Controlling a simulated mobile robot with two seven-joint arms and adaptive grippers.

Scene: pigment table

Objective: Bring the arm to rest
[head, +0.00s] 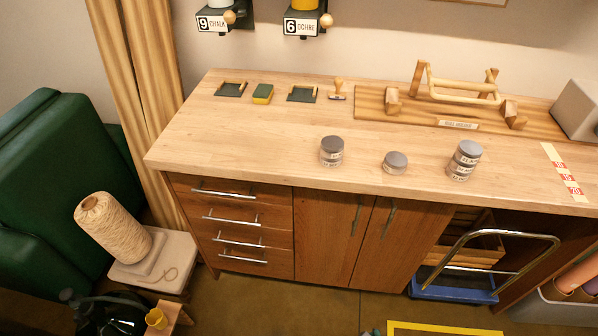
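The wooden worktable (235,130) fills the middle and right. Near its front edge stand a grey-lidded jar (332,152), a low grey-lidded jar (395,163) and what looks like a taller stack of grey-lidded jars (464,162). They are apart from each other, upright, with small labels I cannot read.
A grey box (578,110) stands right. A blue-based cart (455,288) is below. The table's left front is clear.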

